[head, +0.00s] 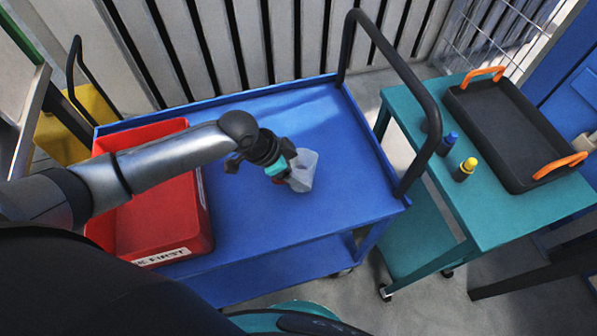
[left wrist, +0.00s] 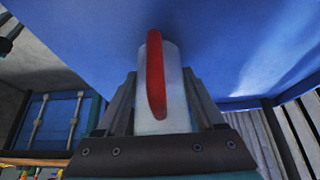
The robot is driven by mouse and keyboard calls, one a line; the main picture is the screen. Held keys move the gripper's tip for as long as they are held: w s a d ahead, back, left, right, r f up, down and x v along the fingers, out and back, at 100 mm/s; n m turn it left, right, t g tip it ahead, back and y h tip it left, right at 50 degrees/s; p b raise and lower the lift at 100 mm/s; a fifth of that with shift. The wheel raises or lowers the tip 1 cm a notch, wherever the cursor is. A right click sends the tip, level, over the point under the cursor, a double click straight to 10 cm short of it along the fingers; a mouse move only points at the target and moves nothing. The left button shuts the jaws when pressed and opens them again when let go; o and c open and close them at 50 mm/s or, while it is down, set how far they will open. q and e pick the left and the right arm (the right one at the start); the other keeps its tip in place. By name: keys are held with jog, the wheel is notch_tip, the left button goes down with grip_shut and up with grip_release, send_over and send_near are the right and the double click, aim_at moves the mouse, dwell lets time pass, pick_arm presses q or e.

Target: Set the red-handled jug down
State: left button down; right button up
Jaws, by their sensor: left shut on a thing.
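The red-handled jug (head: 304,171) is pale and translucent, over the blue cart's top (head: 330,213) right of the red bin. My left gripper (head: 286,173) is shut on it, reaching in from the left. In the left wrist view, the jug's pale body (left wrist: 177,90) is between the two fingers, with its red handle (left wrist: 155,75) facing the camera. The jug looks close to the cart top, but I cannot tell if its base touches. My right gripper is not in view.
A red bin (head: 205,230) with a white label stands on the cart's left part. A black push handle (head: 432,110) rises at its right end. A teal cart (head: 490,215) holds a dark tray (head: 512,130) and small blue- and yellow-capped bottles. Blue top around the jug is clear.

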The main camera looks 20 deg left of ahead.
pick_arm(q)
jog(key=shift+f, duration=0.1)
grip_release()
dwell(0.3)
jog(key=p+v, duration=0.3)
jog(key=v, duration=0.9)
jog(key=shift+p, duration=0.3)
